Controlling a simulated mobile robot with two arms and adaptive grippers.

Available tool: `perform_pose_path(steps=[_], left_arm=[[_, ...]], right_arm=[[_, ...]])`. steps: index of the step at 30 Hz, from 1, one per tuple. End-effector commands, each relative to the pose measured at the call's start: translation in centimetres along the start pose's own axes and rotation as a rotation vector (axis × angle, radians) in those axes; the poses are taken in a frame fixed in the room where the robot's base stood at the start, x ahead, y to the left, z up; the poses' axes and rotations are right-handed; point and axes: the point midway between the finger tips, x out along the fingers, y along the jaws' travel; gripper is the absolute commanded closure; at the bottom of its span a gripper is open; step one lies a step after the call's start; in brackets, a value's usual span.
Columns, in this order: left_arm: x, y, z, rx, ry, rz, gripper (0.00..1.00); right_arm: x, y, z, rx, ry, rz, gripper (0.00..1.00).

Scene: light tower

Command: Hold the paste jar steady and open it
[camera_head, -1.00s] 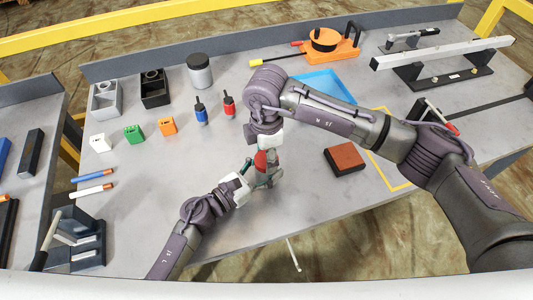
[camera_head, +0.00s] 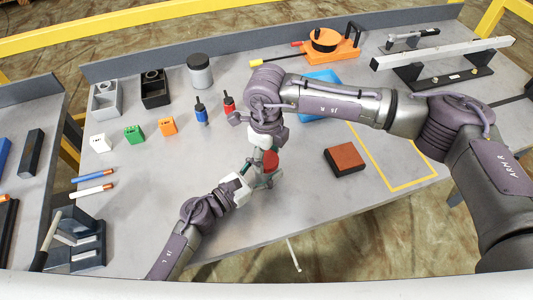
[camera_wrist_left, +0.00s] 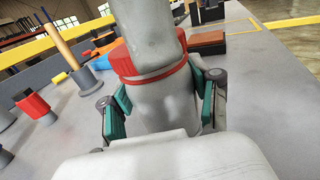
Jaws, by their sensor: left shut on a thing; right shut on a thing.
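The paste jar has a red lid (camera_head: 271,160) that shows between my two grippers in the head view. In the left wrist view its pale grey body (camera_wrist_left: 165,100) sits between the teal pads of my left gripper (camera_wrist_left: 163,97), which is shut on it. The red lid (camera_wrist_left: 150,66) shows above the pads. My left gripper (camera_head: 264,177) holds the jar from below left in the head view. My right gripper (camera_head: 264,152) is on the lid side and shut on the lid. Its fingertips are mostly hidden by the wrist.
An orange-brown block (camera_head: 345,158) lies right of the grippers. A blue tray (camera_head: 320,80) is partly behind my right arm. Blue (camera_head: 201,113) and red (camera_head: 229,104) small bottles and a grey canister (camera_head: 200,72) stand behind. The table front left of the block is clear.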

Motion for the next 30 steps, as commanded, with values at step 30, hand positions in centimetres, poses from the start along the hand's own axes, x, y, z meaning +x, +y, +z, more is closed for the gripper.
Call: perform_pose_path(steps=[30], left_arm=[[-0.07,-0.01,-0.18,-0.001,0.003,0.000,1.00]], right_arm=[[-0.15,-0.08,-0.04,-2.139,0.003,-0.001,0.81]])
